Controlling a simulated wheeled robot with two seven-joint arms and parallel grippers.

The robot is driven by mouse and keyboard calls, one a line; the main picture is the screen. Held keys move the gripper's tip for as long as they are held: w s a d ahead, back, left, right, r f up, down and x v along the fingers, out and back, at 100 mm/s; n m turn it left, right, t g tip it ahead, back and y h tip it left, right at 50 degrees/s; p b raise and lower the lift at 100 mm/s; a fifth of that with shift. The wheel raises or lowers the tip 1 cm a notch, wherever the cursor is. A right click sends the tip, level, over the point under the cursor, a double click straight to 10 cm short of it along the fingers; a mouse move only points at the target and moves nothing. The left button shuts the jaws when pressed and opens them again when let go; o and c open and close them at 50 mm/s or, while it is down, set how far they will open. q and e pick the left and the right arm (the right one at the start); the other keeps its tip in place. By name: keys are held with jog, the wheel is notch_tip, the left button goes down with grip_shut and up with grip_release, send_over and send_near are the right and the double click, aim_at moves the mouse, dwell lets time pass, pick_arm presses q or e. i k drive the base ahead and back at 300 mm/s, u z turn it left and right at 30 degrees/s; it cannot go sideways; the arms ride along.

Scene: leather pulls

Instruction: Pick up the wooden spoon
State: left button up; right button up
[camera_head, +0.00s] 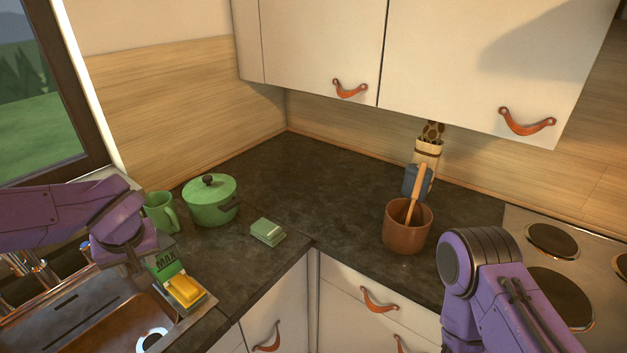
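The wooden spoon (416,189) stands tilted in a brown pot (405,238) on the dark counter, right of the middle. Its handle sticks up above the rim, and its lower end is hidden inside the pot. My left gripper (133,262) is at the far left over the sink edge, well away from the spoon. It is small and dark, and its fingers are not clear. My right arm comes up at the lower right, in front of the stove and near the pot, but its gripper does not show.
A blue-grey object (411,181) and a pale holder (428,151) stand behind the pot. A green pot (210,203), green mug (161,213) and green sponge (267,232) are at left. A yellow sponge (184,291) lies by the sink. Cupboards (460,65) overhang the counter.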

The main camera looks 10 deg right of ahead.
aim_at(422, 166)
jog(key=z, duration=1.05)
jog(key=i, duration=0.9)
jog(key=z, duration=0.8)
